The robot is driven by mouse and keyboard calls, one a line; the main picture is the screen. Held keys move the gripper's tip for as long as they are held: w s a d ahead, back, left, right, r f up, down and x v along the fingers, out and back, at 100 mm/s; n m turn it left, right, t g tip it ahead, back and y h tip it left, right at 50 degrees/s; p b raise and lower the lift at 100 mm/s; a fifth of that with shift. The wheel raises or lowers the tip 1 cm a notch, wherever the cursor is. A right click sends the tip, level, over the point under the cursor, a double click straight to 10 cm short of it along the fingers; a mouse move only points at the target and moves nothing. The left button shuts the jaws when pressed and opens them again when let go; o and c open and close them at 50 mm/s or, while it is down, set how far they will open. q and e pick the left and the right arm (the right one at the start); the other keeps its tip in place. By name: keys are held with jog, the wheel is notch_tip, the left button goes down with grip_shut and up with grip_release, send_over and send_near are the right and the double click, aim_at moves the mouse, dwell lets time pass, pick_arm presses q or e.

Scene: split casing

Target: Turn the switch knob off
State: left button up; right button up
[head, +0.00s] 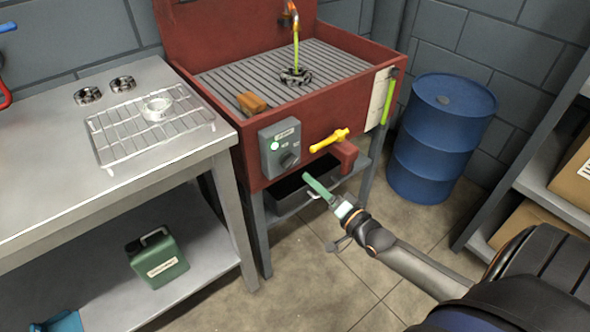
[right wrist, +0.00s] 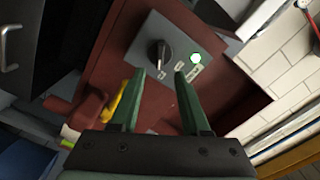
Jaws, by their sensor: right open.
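The switch knob (head: 288,160) is a black rotary knob on a grey switch box (head: 270,146) on the front of the red washing unit (head: 228,110). My left gripper is not in view.
A yellow valve handle (head: 330,140) and a red spout (head: 342,157) project close to my right gripper. A dark tray (head: 290,196) sits under the unit. A steel bench (head: 50,190) stands left, a blue drum (head: 440,140) right.

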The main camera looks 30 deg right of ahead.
aim_at(292, 165)
jog(key=w, duration=0.2)
jog(key=w+b, duration=0.1)
jog(key=w, duration=0.4)
jog(key=shift+w+a, duration=0.35)
jog(key=shift+c, duration=0.2)
grip_shut()
